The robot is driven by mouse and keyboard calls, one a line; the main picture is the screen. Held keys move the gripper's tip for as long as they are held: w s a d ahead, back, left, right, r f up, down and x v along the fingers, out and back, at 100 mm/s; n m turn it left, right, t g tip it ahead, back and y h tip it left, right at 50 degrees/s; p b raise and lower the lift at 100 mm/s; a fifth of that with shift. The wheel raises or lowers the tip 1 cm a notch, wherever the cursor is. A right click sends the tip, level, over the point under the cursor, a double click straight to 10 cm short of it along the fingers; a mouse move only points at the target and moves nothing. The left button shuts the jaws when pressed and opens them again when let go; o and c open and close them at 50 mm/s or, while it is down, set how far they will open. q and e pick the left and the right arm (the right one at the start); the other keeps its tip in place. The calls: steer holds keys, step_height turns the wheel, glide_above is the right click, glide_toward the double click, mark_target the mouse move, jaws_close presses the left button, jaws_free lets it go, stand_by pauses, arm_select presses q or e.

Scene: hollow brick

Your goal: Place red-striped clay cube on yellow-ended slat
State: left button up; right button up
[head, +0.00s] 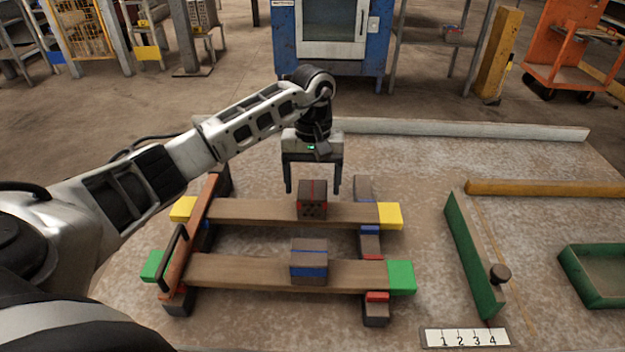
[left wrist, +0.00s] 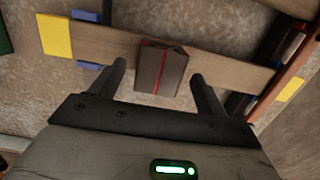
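The red-striped clay cube (head: 312,199) rests on the yellow-ended slat (head: 255,212), a little right of the slat's middle. It also shows in the left wrist view (left wrist: 160,70), on the slat (left wrist: 215,65) there. My left gripper (head: 313,190) is open and empty. Its two fingers hang just above and behind the cube, apart from it in the head view. In the left wrist view the fingertips (left wrist: 158,72) lie on either side of the cube's near end, with a gap at each side. My right gripper is not in view.
A green-ended slat (head: 230,271) with a blue-striped cube (head: 309,262) lies in front. A rust-coloured bar with a black handle (head: 172,255) crosses the left ends. A green rail (head: 470,250), a green tray (head: 575,270) and a number strip (head: 466,338) are at the right.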

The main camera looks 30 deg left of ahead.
mark_target(313, 184)
arm_select(q)
steer(key=shift+r, duration=0.15)
step_height(313, 184, up, 12)
steer(key=w+p, duration=0.1)
steer(key=shift+w+a, duration=0.15)
steer(key=shift+a, duration=0.25)
stand_by(0.3)
